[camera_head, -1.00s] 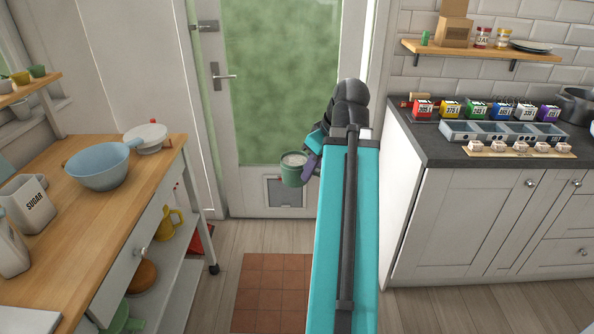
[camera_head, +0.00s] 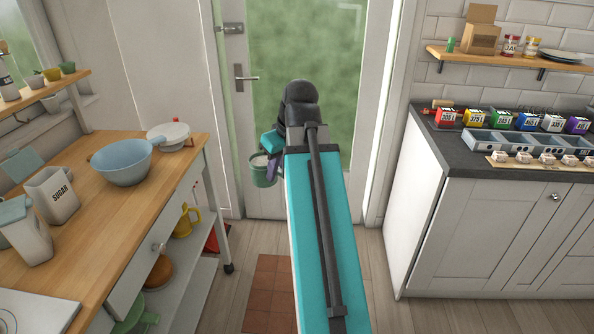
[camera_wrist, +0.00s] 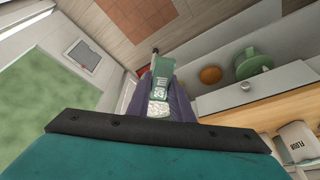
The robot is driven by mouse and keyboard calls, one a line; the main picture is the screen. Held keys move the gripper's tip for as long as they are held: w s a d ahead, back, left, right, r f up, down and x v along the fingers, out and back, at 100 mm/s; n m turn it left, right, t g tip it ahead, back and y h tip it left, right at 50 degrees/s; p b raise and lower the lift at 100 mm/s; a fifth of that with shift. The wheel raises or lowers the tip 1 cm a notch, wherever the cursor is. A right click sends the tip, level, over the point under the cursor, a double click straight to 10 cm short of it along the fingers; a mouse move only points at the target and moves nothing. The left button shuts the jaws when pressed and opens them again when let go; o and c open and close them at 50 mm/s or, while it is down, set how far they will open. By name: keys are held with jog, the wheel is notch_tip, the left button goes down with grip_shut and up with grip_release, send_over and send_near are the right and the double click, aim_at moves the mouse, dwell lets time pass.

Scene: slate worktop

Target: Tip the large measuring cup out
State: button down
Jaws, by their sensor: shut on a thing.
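The large measuring cup (camera_head: 263,178) is green and hangs in the air in front of the glazed door. It looks roughly upright, with pale contents at its mouth in the head view. My gripper (camera_head: 273,167) is shut on it from the right, purple fingers against its side. In the wrist view the cup (camera_wrist: 163,68) sits between the purple fingers of my gripper (camera_wrist: 160,108), showing a white marking on its green wall and white grainy contents. Most of its far side is hidden.
The slate worktop (camera_head: 448,150) at right holds several coloured boxes and a compartment tray (camera_head: 520,146). Floor between is mostly clear.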

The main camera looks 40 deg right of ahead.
jog(key=w+a, duration=0.4)
jog(key=a, duration=0.5)
jog(key=w+a, duration=0.5)
jog(key=a, duration=0.5)
jog(key=w+a, duration=0.5)
jog(key=a, duration=0.4)
jog(key=shift+w+a, duration=0.2)
jog(key=shift+a, duration=0.1)
jog(key=shift+s, duration=0.15)
